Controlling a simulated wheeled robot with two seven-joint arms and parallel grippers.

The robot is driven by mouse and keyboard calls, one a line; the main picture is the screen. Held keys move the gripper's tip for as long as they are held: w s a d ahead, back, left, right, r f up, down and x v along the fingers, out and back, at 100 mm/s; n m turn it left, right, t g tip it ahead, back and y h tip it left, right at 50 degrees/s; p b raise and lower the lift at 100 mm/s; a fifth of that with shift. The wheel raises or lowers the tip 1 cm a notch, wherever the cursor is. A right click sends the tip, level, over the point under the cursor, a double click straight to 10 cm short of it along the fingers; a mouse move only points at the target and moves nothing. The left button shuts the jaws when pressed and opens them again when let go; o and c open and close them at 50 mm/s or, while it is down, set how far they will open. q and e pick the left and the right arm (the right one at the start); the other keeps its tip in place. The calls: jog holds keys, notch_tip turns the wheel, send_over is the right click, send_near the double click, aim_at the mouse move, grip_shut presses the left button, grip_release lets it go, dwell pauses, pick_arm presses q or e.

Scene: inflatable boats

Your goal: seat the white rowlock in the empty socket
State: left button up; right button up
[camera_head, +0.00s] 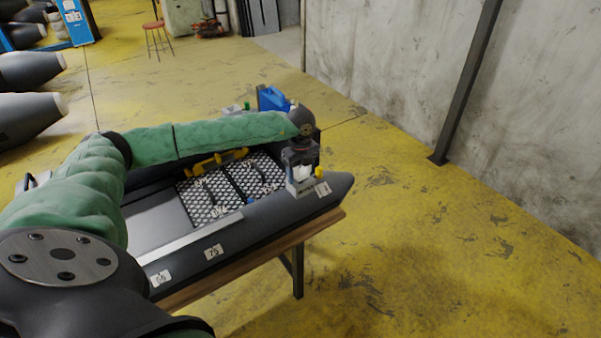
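My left gripper (302,168) points down over the right end of the dark grey inflatable boat (335,190), close to its near tube. A small white piece (303,173) shows between its fingers and looks like the white rowlock. It is too small to tell whether the fingers are clamped on it. A pale grey block (299,188) is just below the fingers on the tube; I cannot tell if it is the socket. A small yellow piece (318,172) stands right beside the gripper. The empty socket is not clearly visible. My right gripper is out of view.
The boat rests on a wooden-edged table (325,222). Black textured panels (255,174) and a yellow object (217,161) lie inside it. A blue container (273,99) is behind. The floor at right is clear.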

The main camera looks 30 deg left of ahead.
aim_at(301, 173)
pick_arm(q)
jog(key=o, duration=0.5)
jog(key=shift+r+b, duration=1.15)
jog(key=shift+r, duration=2.75)
